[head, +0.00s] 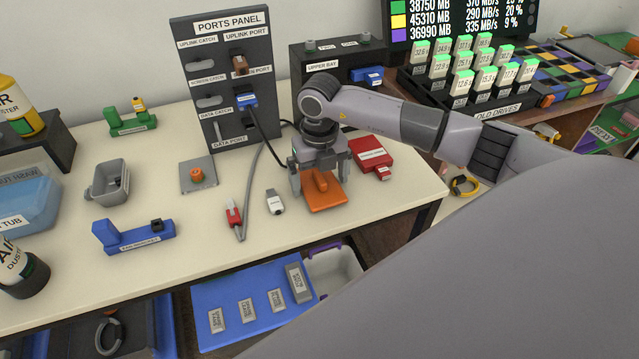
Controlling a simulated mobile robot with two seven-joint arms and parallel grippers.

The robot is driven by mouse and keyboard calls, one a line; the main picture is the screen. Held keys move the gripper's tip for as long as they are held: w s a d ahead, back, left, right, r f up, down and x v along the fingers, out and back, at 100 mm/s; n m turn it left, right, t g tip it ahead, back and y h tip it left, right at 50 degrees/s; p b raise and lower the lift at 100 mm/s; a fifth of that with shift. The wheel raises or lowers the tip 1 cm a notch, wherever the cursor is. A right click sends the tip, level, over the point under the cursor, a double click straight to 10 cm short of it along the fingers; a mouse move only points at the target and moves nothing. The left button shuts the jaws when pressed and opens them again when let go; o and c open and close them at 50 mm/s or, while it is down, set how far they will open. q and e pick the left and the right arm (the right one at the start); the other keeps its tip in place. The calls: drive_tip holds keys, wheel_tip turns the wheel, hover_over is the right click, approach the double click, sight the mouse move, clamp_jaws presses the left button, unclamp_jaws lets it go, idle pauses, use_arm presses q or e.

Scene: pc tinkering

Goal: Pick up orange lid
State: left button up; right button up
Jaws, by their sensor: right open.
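The orange lid (322,199) lies flat on the light table, right of centre. It is a square plate with a raised orange grip on top. My right gripper (321,186) comes in from the right and points down directly over the lid. Its fingers are open, one on each side of the raised grip. I cannot tell whether they touch it. My left gripper is not in view.
A red box (372,156) is close behind on the right. The ports panel (222,85) stands behind. The table's front edge is near the lid.

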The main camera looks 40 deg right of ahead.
drive_tip(key=shift+c, duration=0.3)
drive_tip(key=c, duration=1.1)
drive_tip(key=shift+o, duration=0.2)
drive_tip(key=shift+r, duration=0.1)
